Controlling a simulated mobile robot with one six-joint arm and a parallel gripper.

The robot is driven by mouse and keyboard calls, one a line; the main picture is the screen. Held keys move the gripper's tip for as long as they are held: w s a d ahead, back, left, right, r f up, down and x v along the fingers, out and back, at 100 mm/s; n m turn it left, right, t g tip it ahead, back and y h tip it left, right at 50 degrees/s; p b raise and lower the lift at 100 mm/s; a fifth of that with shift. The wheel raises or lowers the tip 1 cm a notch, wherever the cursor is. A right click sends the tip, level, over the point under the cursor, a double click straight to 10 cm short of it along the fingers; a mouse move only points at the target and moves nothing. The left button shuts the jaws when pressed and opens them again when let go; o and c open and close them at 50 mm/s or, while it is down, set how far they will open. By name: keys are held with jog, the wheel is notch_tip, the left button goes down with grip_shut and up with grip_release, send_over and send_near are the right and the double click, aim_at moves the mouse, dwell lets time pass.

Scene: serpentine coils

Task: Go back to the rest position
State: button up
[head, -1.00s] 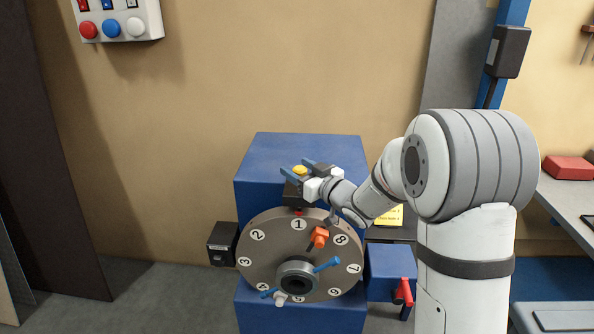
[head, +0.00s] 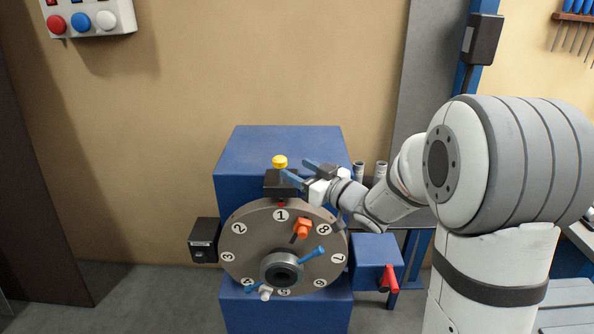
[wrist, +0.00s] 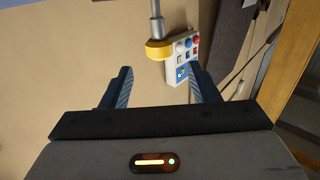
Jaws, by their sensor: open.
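My gripper (head: 301,173) is open and empty in the head view, just right of the black block (head: 279,184) at the top of the numbered disc. Its blue fingers also show spread apart in the wrist view (wrist: 160,88). The yellow knob (head: 280,161) stands on top of the black block. In the wrist view the yellow knob (wrist: 158,50) on its metal stem lies beyond the fingertips, apart from them. The grey disc (head: 255,235) shows number 1 at the top, under the red marker.
The blue machine body (head: 250,150) stands behind the disc. An orange piece (head: 302,228) and blue handles (head: 313,254) stick out from it. A red lever (head: 389,279) is at the right. A button box (head: 90,18) hangs on the wall. Open wall space lies above the machine.

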jog(key=shift+d, duration=0.1)
jog(key=s+d+f+m+g+h, duration=0.1)
jog(key=s+d+m+h, duration=0.25)
jog(key=d+h, duration=0.3)
jog(key=s+d+m+g+h, duration=0.1)
jog(key=s+d+m+h, duration=0.2)
jog(key=s+d+h, duration=0.3)
jog(key=s+f+m+g, duration=0.1)
jog(key=s+g, duration=0.3)
jog(key=s, duration=0.6)
jog(key=s+f+m+g, duration=0.1)
jog(key=s+f+g, duration=0.3)
jog(key=s, duration=0.6)
jog(key=shift+s, duration=0.3)
